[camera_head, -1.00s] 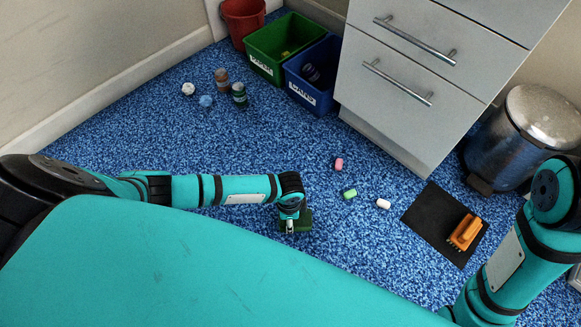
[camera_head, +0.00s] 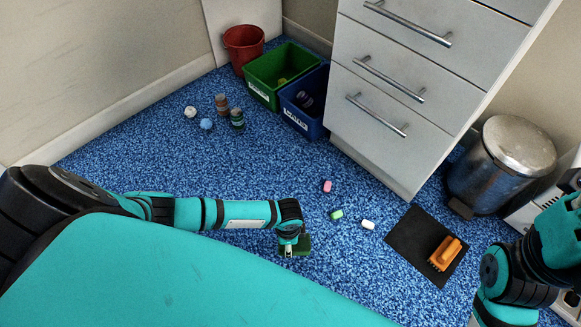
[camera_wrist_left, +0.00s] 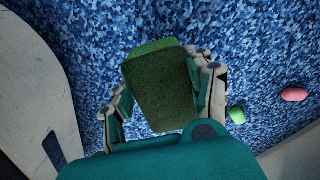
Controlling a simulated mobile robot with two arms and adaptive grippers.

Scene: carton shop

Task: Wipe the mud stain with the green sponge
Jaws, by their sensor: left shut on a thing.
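My left gripper (camera_head: 291,247) is low over the blue carpet, in the middle of the head view. It is shut on the green sponge (camera_head: 302,246), a dark green block. In the left wrist view the sponge (camera_wrist_left: 160,87) sits between the two fingers of my left gripper (camera_wrist_left: 158,98). I cannot tell whether the sponge touches the carpet. I see no mud stain in either view. My right arm shows at the right edge of the head view, but its fingertips are not in view.
Small pink (camera_head: 327,186), green (camera_head: 337,214) and white (camera_head: 368,224) pieces lie on the carpet. An orange brush (camera_head: 445,253) lies on a black mat (camera_head: 408,238). A grey drawer cabinet (camera_head: 375,150), metal bin (camera_head: 500,170), green crate (camera_head: 262,88), blue crate (camera_head: 313,124) and red bucket (camera_head: 243,50) stand behind.

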